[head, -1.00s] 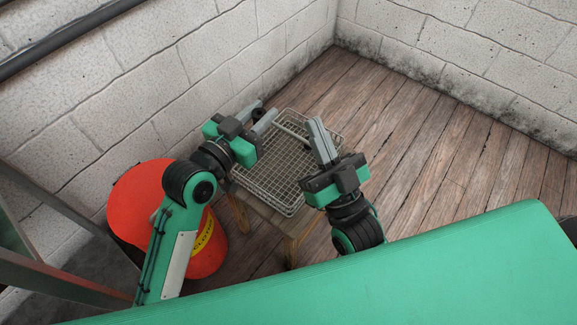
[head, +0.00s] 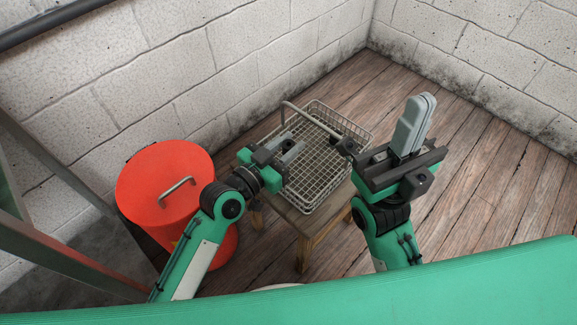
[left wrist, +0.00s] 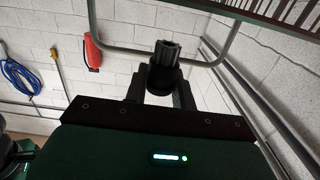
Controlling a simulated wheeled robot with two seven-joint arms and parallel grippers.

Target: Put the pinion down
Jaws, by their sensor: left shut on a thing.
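The pinion (left wrist: 163,66) is a small dark toothed piece on a round body, held between the fingers in the left wrist view. My left gripper (head: 290,147) is shut on it, at the left side of the wire basket (head: 325,190). In the head view the pinion is mostly hidden by the fingers. I cannot tell how high it is above the basket's mesh. My right gripper (head: 414,125) has its two grey fingers together, pointing up, right of the basket, with nothing seen between them.
The basket stands on a wooden stool (head: 310,232), its grey handle (head: 312,120) arching over it. A red lidded bin (head: 165,185) stands left of the stool. A red object (left wrist: 92,52) and blue cable (left wrist: 20,80) hang on a wall. The plank floor at right is clear.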

